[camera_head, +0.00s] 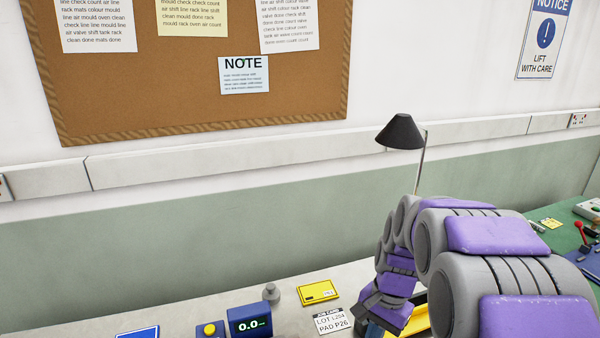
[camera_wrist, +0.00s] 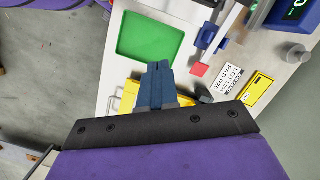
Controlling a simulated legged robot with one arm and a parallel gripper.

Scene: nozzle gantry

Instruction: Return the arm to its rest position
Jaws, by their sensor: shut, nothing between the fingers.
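My gripper (camera_wrist: 158,72) shows in the wrist view as two dark blue fingers pressed together, with nothing between them. It points toward a green tray (camera_wrist: 132,48) that looks empty, and covers part of the tray's near edge. A yellow thing (camera_wrist: 130,92) lies beside and partly behind the fingers. In the head view my purple and grey arm curves over the bench at the lower right. The fingers are mostly hidden or cut off there.
A blue scale (camera_head: 248,321) reading 0.0, a grey weight (camera_head: 271,292), a yellow card (camera_head: 318,292) and a job card (camera_head: 331,320) lie on the bench. A black lamp (camera_head: 401,133) stands behind my arm. A red square (camera_wrist: 200,69) lies near a blue part (camera_wrist: 209,36).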

